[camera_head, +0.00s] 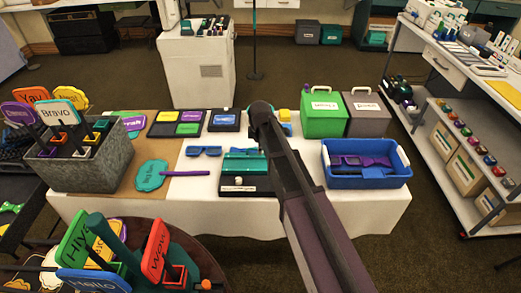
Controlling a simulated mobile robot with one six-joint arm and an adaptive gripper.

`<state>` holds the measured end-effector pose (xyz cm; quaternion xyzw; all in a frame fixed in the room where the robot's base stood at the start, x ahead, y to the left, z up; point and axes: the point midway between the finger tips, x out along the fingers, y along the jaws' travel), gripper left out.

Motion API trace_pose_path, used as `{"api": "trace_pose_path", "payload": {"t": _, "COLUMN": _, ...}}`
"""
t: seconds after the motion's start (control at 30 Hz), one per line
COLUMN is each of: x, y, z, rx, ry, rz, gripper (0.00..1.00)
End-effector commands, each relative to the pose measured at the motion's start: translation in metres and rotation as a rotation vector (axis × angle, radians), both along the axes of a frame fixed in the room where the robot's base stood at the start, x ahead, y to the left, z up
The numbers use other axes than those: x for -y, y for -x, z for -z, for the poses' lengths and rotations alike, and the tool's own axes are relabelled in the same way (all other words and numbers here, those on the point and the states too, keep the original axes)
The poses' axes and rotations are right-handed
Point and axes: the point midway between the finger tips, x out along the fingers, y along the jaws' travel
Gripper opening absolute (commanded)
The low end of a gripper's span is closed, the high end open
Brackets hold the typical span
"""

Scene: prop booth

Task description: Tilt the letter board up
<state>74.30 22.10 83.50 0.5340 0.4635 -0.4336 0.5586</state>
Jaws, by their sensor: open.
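No thing in view is plainly readable as the letter board. A flat dark board (223,122) lies near the back of the white-covered table, with a bluish panel and small pale marks. Left of it lies another dark board (165,117) with green, yellow and purple panels. A teal and black device (240,181) with a white front label stands at the table's front middle. My dark arm reaches in from the lower right over the table, its far end just right of the flat dark board. My gripper's fingers cannot be made out.
A blue bin (367,178) holds purple items at the right of the table (200,218). Green (323,117) and dark (364,118) lidded boxes stand behind it. A grey crate of signs (85,166) stands left. More signs are in front. Blue glasses (204,151) lie mid-table.

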Motion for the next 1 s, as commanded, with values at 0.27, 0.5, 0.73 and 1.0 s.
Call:
{"api": "trace_pose_path", "payload": {"t": 0.27, "x": 0.0001, "y": -0.0007, "z": 0.0029, "rx": 0.000, "ry": 0.000, "rz": 0.000, "gripper": 0.51}}
{"api": "trace_pose_path", "payload": {"t": 0.5, "x": 0.0001, "y": -0.0007, "z": 0.0028, "rx": 0.000, "ry": 0.000, "rz": 0.000, "gripper": 0.30}}
{"api": "trace_pose_path", "payload": {"t": 0.73, "x": 0.0001, "y": -0.0006, "z": 0.0028, "rx": 0.000, "ry": 0.000, "rz": 0.000, "gripper": 0.00}}
{"api": "trace_pose_path", "payload": {"t": 1.0, "x": -0.0021, "y": 0.0009, "z": 0.0024, "rx": 0.006, "ry": 0.000, "rz": -0.003, "gripper": 0.00}}
